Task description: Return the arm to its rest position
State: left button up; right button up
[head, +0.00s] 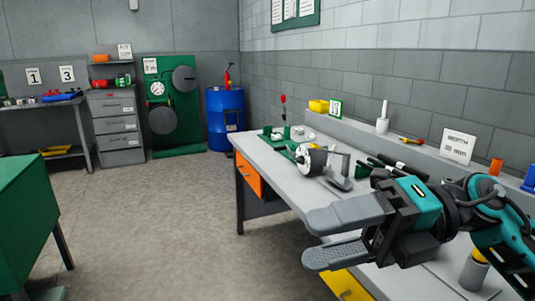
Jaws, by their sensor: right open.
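My right gripper (340,235) is in the lower right of the head view, with its arm coming in from the right edge. Its two long grey fingers point left and stand apart, with nothing between them. The gripper is in front of the near part of the grey workbench (262,151) and hides some of it. My left gripper is not in view.
The workbench along the right wall holds a black-and-white wheel-like device (312,160), a sign (458,147) and a white post (383,120). A green table (25,205) stands at left. A blue barrel (225,108) stands at the back. The middle floor is clear.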

jog(key=w+d+f+m+t+h+p, duration=0.1)
jog(key=w+d+f+m+t+h, duration=0.35)
jog(key=m+t, duration=0.8)
jog(key=w+d+f+m+t+h+p, duration=0.15)
jog(key=w+f+m+t, duration=0.35)
jog(key=f+m+t, duration=0.75)
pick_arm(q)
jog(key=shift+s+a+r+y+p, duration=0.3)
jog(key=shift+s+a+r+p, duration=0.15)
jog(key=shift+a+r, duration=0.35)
pick_arm(e)
jog(key=s+d+f+m+g+h, duration=0.2)
jog(key=s+f+m+g+h, duration=0.2)
jog(key=s+f+m, duration=0.3)
jog(key=s+d+f+m+g+h, duration=0.2)
jog(key=s+f+m+g+h, duration=0.2)
jog(key=f, duration=1.1)
jog(key=s+m+g, duration=0.2)
jog(key=g, duration=0.1)
jog(key=shift+s+d+m+h, duration=0.3)
jog(key=shift+s+d+m, duration=0.05)
jog(key=shift+d+m, duration=0.05)
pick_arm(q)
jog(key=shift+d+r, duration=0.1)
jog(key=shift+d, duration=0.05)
pick_arm(e)
jog(key=shift+f, duration=0.1)
